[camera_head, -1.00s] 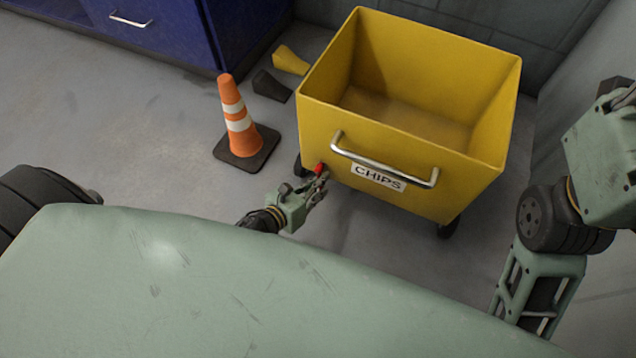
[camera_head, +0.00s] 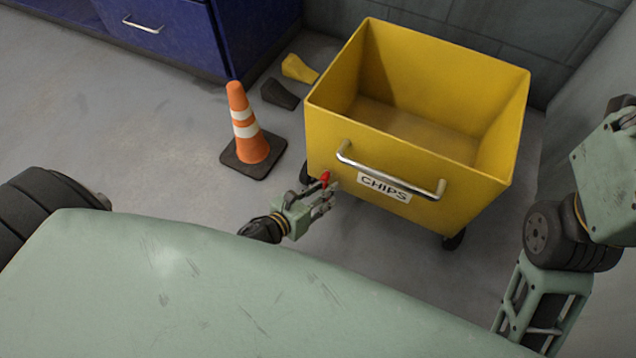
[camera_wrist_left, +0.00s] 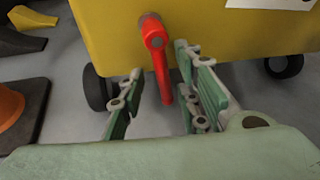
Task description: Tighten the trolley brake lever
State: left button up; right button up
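The yellow trolley (camera_head: 400,170) labelled CHIPS stands in front of me. Its red brake lever (camera_head: 325,179) is at the lower left of the front wall. In the left wrist view the lever (camera_wrist_left: 158,60) hangs down from its pivot, nearly vertical, its lower end slightly right. My left gripper (camera_head: 327,202) is at the lever, and in the wrist view its fingers (camera_wrist_left: 163,100) are apart, one on each side of the lever's lower part. A gap shows on the left; contact on the right is unclear. My right gripper is out of view.
An orange-and-white cone (camera_head: 247,130) on a black base stands left of the trolley. Black and yellow wedges (camera_head: 298,69) lie behind it, near a blue cabinet (camera_head: 165,35). A metal handle (camera_head: 390,175) sticks out above and right of the lever.

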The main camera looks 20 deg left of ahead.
pick_arm(q)
jog(key=v, duration=1.2)
